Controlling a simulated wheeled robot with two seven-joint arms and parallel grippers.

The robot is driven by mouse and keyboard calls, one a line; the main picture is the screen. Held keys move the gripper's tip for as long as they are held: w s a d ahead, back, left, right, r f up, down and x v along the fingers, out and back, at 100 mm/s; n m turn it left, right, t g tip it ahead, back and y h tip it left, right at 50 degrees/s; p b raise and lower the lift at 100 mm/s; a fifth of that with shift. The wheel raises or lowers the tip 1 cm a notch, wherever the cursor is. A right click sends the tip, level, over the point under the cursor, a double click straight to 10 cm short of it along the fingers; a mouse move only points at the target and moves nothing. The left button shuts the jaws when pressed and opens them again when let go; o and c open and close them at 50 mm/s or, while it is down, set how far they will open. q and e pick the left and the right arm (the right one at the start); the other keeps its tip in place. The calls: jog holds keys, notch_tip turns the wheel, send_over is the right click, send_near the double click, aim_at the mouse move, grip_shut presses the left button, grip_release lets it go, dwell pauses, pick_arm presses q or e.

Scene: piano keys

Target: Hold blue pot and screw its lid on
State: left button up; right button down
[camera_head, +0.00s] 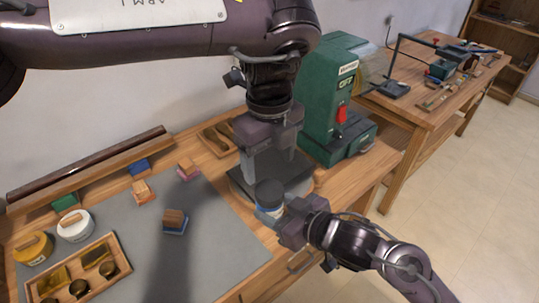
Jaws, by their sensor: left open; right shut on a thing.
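The blue pot (268,211) stands near the table's front right edge, with a blue and pale band visible. A dark round lid (269,192) sits on top of it; I cannot tell whether its thread is engaged. My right gripper (277,216) comes in low from the right and is shut on the pot, hiding part of its side. My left gripper (262,172) points down from above, open, just above and behind the lid. Its fingertips are hard to make out against the dark surface behind.
A green machine (332,105) with a red switch stands close behind on the right. A grey mat (215,240) holds small coloured blocks (174,221), white (75,225) and yellow (33,248) pots and a wooden tray (117,279). A second bench (425,107) stands at the back right.

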aim_at(269, 190)
pick_arm(q)
notch_tip(269, 190, down, 8)
jog(key=shift+r, duration=0.25)
jog(key=shift+c, duration=0.2)
jog(key=c, duration=0.9)
jog(key=o, duration=1.1)
notch_tip(269, 190, up, 12)
